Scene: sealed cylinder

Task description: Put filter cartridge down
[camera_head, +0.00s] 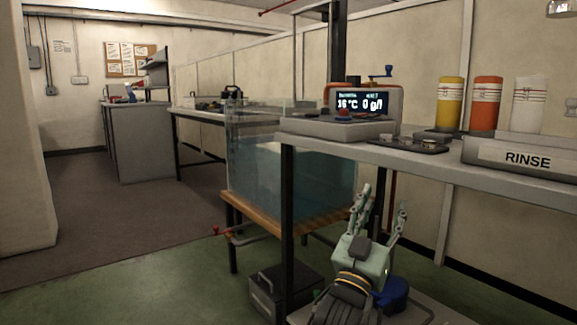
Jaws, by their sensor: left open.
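My left gripper (383,203) is at the lower middle right, fingers pointing up and spread apart. It is open and nothing shows between its fingers. It is in front of the grey bench (470,172) and lower in the picture than its top. I cannot pick out the filter cartridge with certainty. A yellow cylinder (451,104), an orange cylinder (487,104) and a white cylinder (527,105) stand upright at the bench's back right, apart from the gripper. A blue rounded object (396,293) is partly hidden behind the gripper. My right gripper does not show.
A water-filled glass tank (285,175) stands on a wooden-topped stand (305,220) left of the gripper. A display unit (362,108), a dark tray (408,144) and a RINSE-labelled container (527,158) are on the bench. A dark box (283,290) is below. Floor is clear at left.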

